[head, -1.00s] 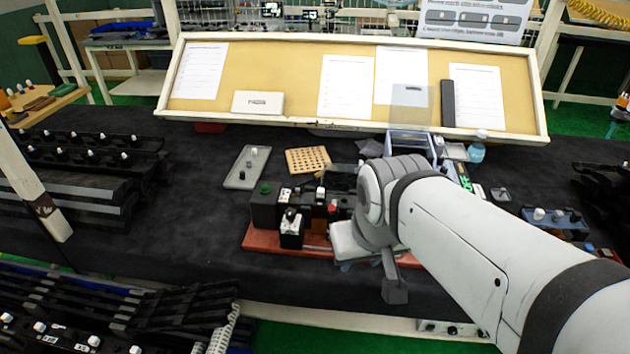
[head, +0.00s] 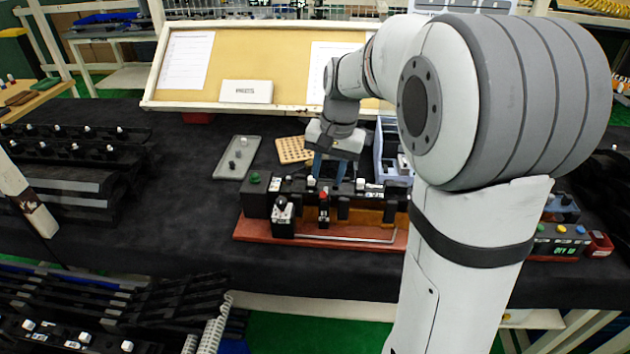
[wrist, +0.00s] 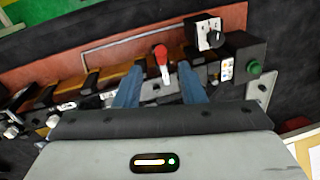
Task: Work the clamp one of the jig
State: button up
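The jig (head: 290,233) has a red-brown base with a row of black blocks and a bent metal rod along its front. A clamp lever with a red tip (head: 323,196) stands upright near its middle-left. It also shows in the wrist view as a red-tipped lever (wrist: 161,55). My gripper (head: 326,181) points down over the jig's back side. In the wrist view my gripper (wrist: 157,72) is open, its two blue fingers apart with the red-tipped lever between them in the picture. I cannot tell whether they touch it. My arm hides the jig's right end in the head view.
A black block with a green button (head: 255,178) and a white block with a black knob (head: 282,206) sit at the jig's left end. A grey tray (head: 228,170), a holed wooden board (head: 292,150) and a blue bin (head: 383,140) lie behind. The cloth left of the jig is clear.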

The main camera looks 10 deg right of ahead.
aim_at(323, 200)
jog(key=f, duration=0.5)
jog(key=a+f+p, duration=0.1)
jog(key=f, duration=0.1)
jog(key=shift+w+f, duration=0.35)
jog(key=shift+f, duration=0.05)
grip_shut()
jog(key=shift+d, duration=0.1)
